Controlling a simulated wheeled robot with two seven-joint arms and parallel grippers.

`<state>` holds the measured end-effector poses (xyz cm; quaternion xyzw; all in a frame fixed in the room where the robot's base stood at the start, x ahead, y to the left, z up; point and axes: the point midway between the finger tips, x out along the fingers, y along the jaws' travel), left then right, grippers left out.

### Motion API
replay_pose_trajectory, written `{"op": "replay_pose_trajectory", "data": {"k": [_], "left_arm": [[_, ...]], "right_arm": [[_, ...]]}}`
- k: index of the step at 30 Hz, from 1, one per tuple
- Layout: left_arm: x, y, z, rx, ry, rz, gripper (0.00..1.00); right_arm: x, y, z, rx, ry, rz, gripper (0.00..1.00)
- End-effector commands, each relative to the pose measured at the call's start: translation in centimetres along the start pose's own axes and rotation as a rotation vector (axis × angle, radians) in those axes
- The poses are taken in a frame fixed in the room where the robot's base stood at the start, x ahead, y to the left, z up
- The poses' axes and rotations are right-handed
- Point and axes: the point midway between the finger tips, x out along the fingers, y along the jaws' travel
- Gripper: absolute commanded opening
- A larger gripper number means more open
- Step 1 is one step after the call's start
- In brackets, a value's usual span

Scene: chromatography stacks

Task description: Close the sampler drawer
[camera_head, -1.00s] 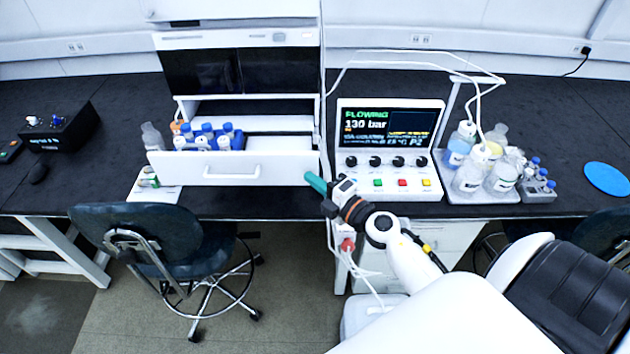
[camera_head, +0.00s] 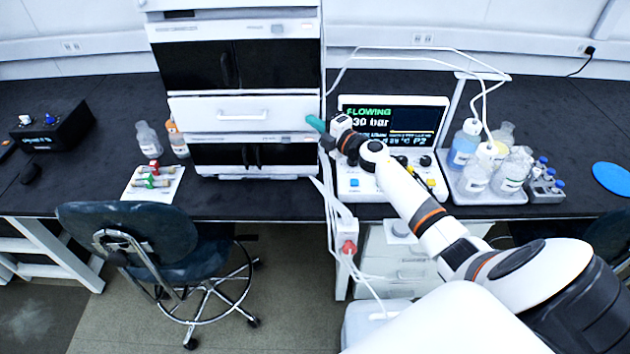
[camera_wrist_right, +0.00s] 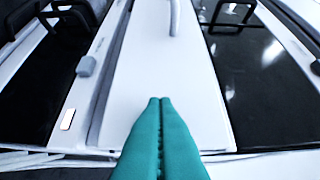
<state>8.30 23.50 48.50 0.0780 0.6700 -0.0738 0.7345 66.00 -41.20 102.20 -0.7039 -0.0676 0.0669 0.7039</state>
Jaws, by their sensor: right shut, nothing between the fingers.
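The sampler drawer (camera_head: 276,110) is a white front panel with a bar handle in the chromatography stack, between two dark-windowed modules. Its front looks about flush with the stack. In the right wrist view the drawer front (camera_wrist_right: 165,80) fills the middle, with part of its handle at the top. My right gripper (camera_head: 314,122) has teal fingers, shut and empty, at the right end of the drawer front. In the right wrist view the fingertips (camera_wrist_right: 160,101) lie over the drawer front; I cannot tell whether they touch it. My left gripper is not in view.
A control unit with a screen (camera_head: 400,122) stands right of the stack, partly behind my right arm. A tray of bottles (camera_head: 487,190) is further right. Bottles (camera_head: 148,139) and a white sheet with vials (camera_head: 153,184) lie left. A chair (camera_head: 140,235) stands in front.

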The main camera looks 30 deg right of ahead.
Motion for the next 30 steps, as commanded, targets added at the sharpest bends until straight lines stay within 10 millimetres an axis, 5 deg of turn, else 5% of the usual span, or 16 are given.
{"op": "replay_pose_trajectory", "data": {"k": [30], "left_arm": [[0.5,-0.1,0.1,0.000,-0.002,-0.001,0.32]], "right_arm": [[0.9,-0.5,-1.2,-0.004,0.003,-0.006,0.00]]}}
